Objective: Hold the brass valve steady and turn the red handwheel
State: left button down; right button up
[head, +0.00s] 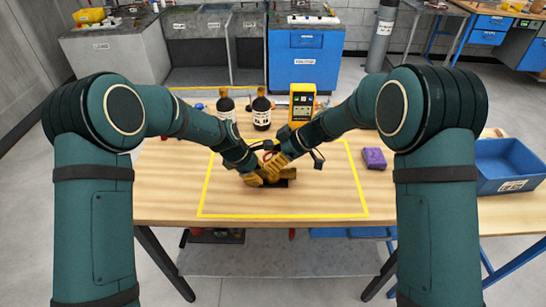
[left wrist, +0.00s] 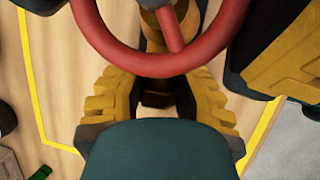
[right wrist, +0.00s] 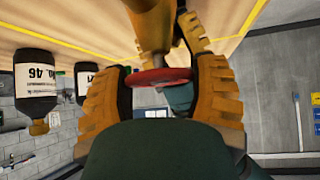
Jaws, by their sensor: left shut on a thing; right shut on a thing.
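The brass valve (right wrist: 148,25) carries a red handwheel (right wrist: 160,78), seen edge-on in the right wrist view. In the left wrist view the red handwheel (left wrist: 160,66) crosses the top as a ring with a spoke. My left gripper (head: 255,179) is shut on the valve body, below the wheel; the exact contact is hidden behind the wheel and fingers. My right gripper (head: 278,163) is shut on the handwheel, with its ribbed yellow fingers (right wrist: 160,95) on either side of the rim. In the head view both grippers cover most of the valve.
A yellow outline (head: 282,216) marks the wooden table around the valve. Behind stand two dark bottles (head: 262,112) and a yellow meter (head: 302,103). A purple block (head: 374,158) and a blue bin (head: 508,165) lie to the right. The table front is clear. The two grippers are very close together.

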jog(key=n+g, duration=0.4)
jog(key=n, duration=0.2)
jog(key=shift+g, duration=0.3)
jog(key=n+g+h, duration=0.1)
jog(key=n+g, duration=0.1)
jog(key=n, duration=0.1)
jog(key=n+g+h, duration=0.1)
jog(key=n, duration=0.2)
jog(key=shift+g+h, duration=0.4)
jog(key=o, duration=1.2)
notch_tip(320, 180, up, 10)
